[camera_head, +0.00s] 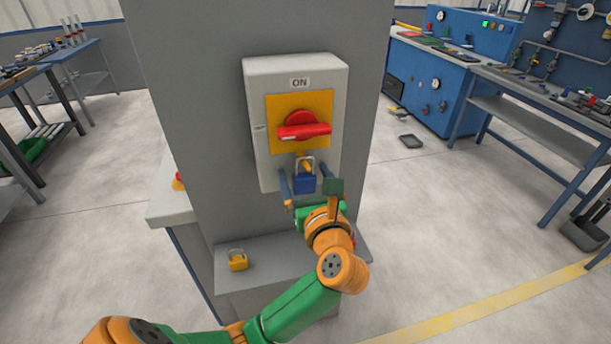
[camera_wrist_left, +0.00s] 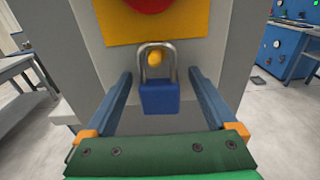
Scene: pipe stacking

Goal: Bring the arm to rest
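A blue padlock (camera_head: 305,183) with a grey shackle hangs upright at the front of a light grey switch box (camera_head: 262,120), below its red handle (camera_head: 303,131). A yellow piece (camera_wrist_left: 154,58) shows inside the shackle in the left wrist view, where the padlock (camera_wrist_left: 160,98) is central. My left gripper (camera_head: 310,184) is open, with one blue finger on each side of the padlock and a visible gap to both in the left wrist view (camera_wrist_left: 159,76). The red handle lies roughly level, under an "ON" label. My right gripper is not in view.
The switch box is on a grey column (camera_head: 200,120). A yellow padlock (camera_head: 237,260) sits on the grey ledge (camera_head: 225,248) below, left of my arm. Workbenches stand at left (camera_head: 60,55) and right (camera_head: 510,95), with a blue machine (camera_head: 425,85) behind. The floor between is mostly clear.

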